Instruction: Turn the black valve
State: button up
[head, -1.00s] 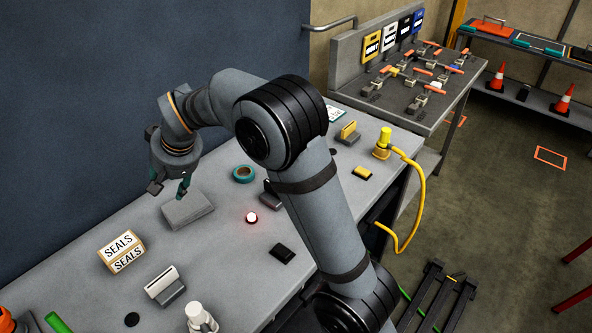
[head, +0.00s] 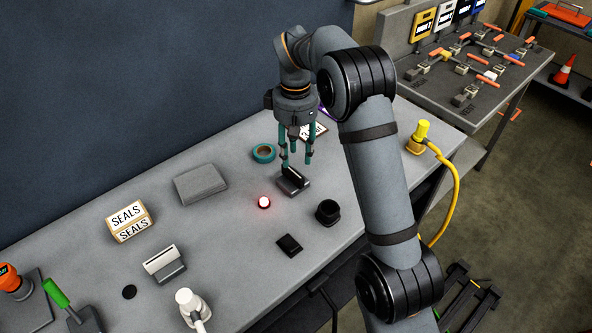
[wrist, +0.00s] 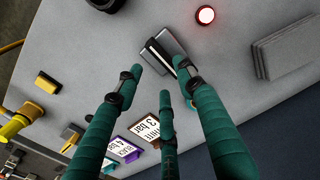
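Several small valves with orange handles (head: 487,65) sit on the grey bench at the upper right in the head view, below a row of coloured plates. One plate is black (head: 462,12). I cannot tell which valve is the black one. My gripper (head: 296,160) has teal fingers and hangs over the main table, well left of the valves. Its fingers are spread open and empty, also in the wrist view (wrist: 158,76). Below the fingertips is a grey holder with a black card-like piece (head: 294,178), also in the wrist view (wrist: 163,53).
The table also holds a lit red button (head: 264,202), a black knob (head: 328,212), a teal tape roll (head: 264,153), a grey slab (head: 201,184) and a SEALS box (head: 130,221). A yellow plug (head: 420,131) with a hose stands at the right edge. Pressure cards (wrist: 145,131) lie nearby.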

aim_at(294, 170)
jog(key=f, duration=0.7)
jog(key=shift+s+a, duration=0.1)
jog(key=shift+a, duration=0.1)
jog(key=shift+r, duration=0.1)
jog(key=shift+c, duration=1.2)
jog(key=c, duration=0.7)
grip_shut()
